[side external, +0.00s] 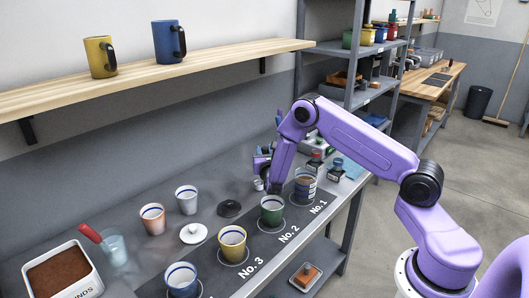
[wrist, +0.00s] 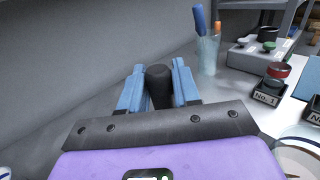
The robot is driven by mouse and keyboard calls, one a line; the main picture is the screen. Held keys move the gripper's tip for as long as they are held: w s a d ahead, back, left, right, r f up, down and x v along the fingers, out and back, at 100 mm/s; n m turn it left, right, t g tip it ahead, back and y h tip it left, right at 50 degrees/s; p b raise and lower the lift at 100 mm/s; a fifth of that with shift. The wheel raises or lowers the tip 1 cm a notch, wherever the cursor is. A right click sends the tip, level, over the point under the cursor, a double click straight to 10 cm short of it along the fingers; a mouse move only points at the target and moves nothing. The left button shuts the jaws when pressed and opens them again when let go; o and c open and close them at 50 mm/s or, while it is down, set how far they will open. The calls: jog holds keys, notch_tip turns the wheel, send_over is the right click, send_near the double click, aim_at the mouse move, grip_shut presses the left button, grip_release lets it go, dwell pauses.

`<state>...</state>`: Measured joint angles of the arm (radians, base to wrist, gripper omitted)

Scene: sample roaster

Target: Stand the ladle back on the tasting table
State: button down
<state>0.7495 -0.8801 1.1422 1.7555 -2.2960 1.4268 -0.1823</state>
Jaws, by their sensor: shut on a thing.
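My gripper (side external: 262,168) reaches down over the back of the grey tasting table (side external: 155,245), behind the row of numbered cups. In the wrist view its blue fingers (wrist: 158,78) are shut on a black rounded handle end (wrist: 159,86), which I take to be the ladle's. In the side view a small pale metallic piece (side external: 258,184), likely the ladle's lower end, shows just under the gripper. I cannot tell whether it touches the table. The rest of the ladle is hidden by the gripper.
The green cup (side external: 271,208) and the No. 1 cup (side external: 305,186) stand close to the right. A black disc (side external: 229,208) and white lid (side external: 193,234) lie left. A wooden shelf (side external: 200,80) hangs above.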

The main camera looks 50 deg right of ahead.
jog(key=c, duration=0.8)
grip_release()
jog(key=shift+r, duration=0.15)
jog(key=s+a+r+m+g+y, duration=0.3)
jog(key=s+a, duration=0.4)
jog(key=s, duration=0.8)
jog(key=s+a+r+m+g+y, duration=0.4)
jog(key=s+a+m+g+y, duration=0.1)
jog(key=s, duration=1)
jog(key=s+a+r+m+g+y, duration=0.3)
jog(key=s+a+m, duration=0.4)
jog(key=s, duration=0.8)
jog(key=a+g+y, duration=0.1)
jog(key=a+g, duration=0.1)
jog(key=a, duration=0.1)
jog(key=shift+a+r+g, duration=0.15)
jog(key=shift+a+g, duration=0.15)
jog(key=shift+g, duration=0.1)
